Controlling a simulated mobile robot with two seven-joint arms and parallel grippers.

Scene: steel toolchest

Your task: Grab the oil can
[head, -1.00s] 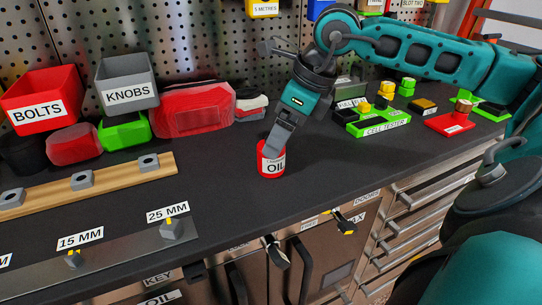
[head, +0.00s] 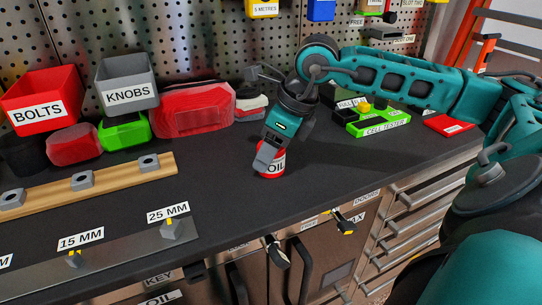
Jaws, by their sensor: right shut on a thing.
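The oil can (head: 272,169) is a small red can with a white "OIL" label. It stands upright on the dark bench top near its front edge. My right gripper (head: 265,159) reaches down from above, shut on the oil can and covering its top and upper left part. The fingertips are partly hidden against the can. My left gripper is not in view.
Left of the can are a wooden rail (head: 100,184) with metal nuts and a steel strip (head: 120,255) with bolts. Red and grey bins and a red case (head: 192,110) stand behind. A green cell tester (head: 378,127) is right. Drawers lie below the edge.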

